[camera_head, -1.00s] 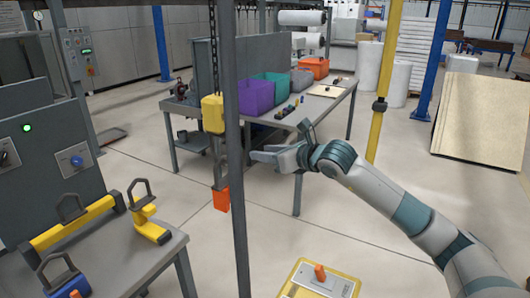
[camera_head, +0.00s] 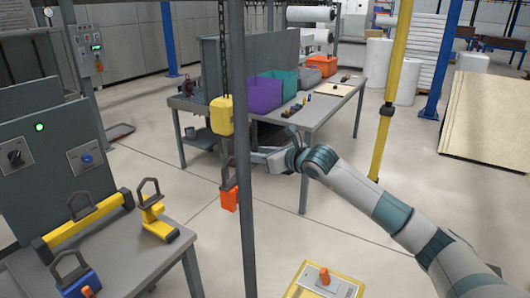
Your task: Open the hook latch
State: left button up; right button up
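A yellow hoist block (camera_head: 221,115) hangs on a chain left of a grey upright post. Below it hangs a dark hook with an orange part (camera_head: 229,199) at its lower end. The hook latch itself is too small to make out. My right gripper (camera_head: 258,155) reaches in from the right, just right of the post, at a height between the yellow block and the orange part. Its fingers point left, and their tips are close to the post in the picture. I cannot tell whether they are open or touching anything. My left gripper is not in view.
The grey post (camera_head: 247,220) stands between the hook and my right gripper in the picture. A grey table (camera_head: 150,262) with yellow and blue handled parts is at lower left. A workbench (camera_head: 322,107) with coloured bins stands behind. A yellow-edged panel (camera_head: 345,290) is at the bottom.

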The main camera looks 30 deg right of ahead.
jog(key=shift+b+x, duration=1.45)
jog(key=shift+x, duration=1.05)
jog(key=shift+c, duration=0.6)
jog(key=shift+r, duration=0.1)
jog(key=c, duration=0.6)
